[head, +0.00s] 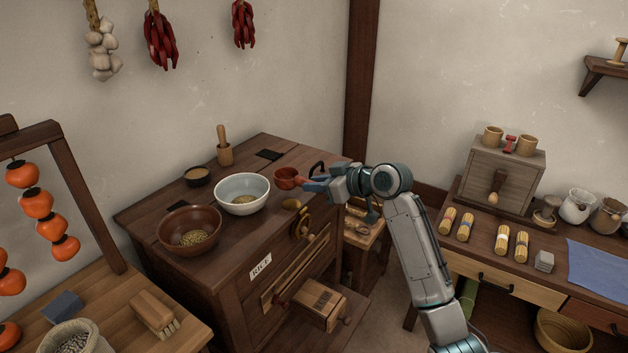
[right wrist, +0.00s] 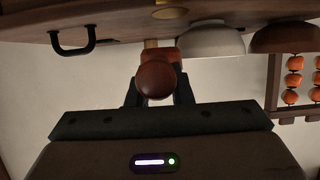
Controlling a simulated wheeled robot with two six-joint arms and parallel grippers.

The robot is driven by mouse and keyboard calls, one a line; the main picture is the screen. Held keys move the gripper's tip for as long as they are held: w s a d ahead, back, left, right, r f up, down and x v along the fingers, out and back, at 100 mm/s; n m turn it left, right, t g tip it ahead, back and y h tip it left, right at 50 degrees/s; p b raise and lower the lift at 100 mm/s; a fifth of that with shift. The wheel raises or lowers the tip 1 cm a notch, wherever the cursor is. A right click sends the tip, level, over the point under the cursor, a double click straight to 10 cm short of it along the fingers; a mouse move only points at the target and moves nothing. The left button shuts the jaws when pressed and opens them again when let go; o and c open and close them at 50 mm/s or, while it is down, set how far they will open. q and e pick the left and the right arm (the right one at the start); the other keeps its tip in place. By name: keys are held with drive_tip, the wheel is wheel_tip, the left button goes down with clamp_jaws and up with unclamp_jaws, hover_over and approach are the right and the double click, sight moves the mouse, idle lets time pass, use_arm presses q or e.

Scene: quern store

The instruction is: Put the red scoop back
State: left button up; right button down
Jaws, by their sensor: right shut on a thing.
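The red scoop (head: 287,177) is above the right part of the dark wooden cabinet top (head: 180,182), just right of the white bowl (head: 242,191). My right gripper (head: 312,184) is shut on its handle from the right. In the right wrist view the scoop's rounded red-brown end (right wrist: 156,79) shows between the fingers of my right gripper (right wrist: 158,92). That view is upside down, with the cabinet top along its upper edge. Whether the scoop touches the top, I cannot tell. My left gripper is in neither view.
A brown bowl (head: 189,229) with grain, a small dark bowl (head: 197,175) and a mortar with pestle (head: 224,152) stand on the cabinet. A black handle (right wrist: 73,40) rises near the gripper. An open drawer (head: 318,304) juts out below. A side table (head: 500,258) stands right.

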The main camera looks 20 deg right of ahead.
drive_tip(key=w+d+f+p, duration=0.1)
drive_tip(key=w+f+p, duration=0.1)
drive_tip(key=w+f, duration=0.2)
drive_tip(key=shift+w+d+f, duration=0.15)
drive_tip(key=shift+w, duration=0.45)
drive_tip(key=c, duration=1.3)
unclamp_jaws()
drive_tip(key=shift+p, duration=0.3)
drive_tip(key=b+v, duration=0.3)
drive_tip(key=v, duration=0.9)
